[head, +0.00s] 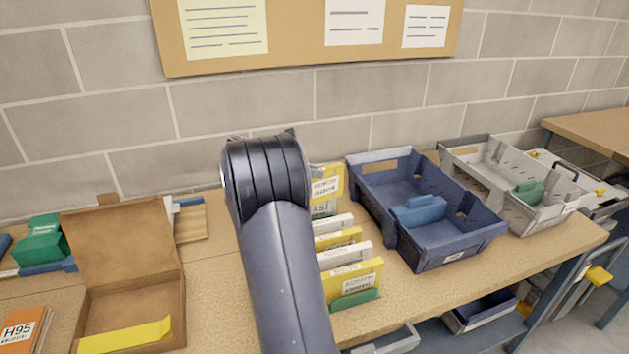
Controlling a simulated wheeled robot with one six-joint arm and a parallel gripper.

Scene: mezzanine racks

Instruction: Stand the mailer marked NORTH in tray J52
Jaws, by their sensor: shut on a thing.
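My arm rises in the middle of the head view, and its gripper is hidden behind it. A row of yellow and white mailers stands upright just right of my arm, in a green holder (355,301). The front yellow mailer (363,289) seems to be marked SOUTH. The yellow mailer at the back (326,188) has a label too small to read surely. A blue tray (472,232) and a grey tray (522,215) stand right of the row. Their end tags are too small to read, so I cannot tell which is J52.
An open cardboard box (120,240) with a yellow piece inside stands left of my arm. An orange item marked H95 (20,330) and green boxes (42,243) lie further left. A brick wall with a notice board (300,50) closes the back. Bare bench shows right of the mailers.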

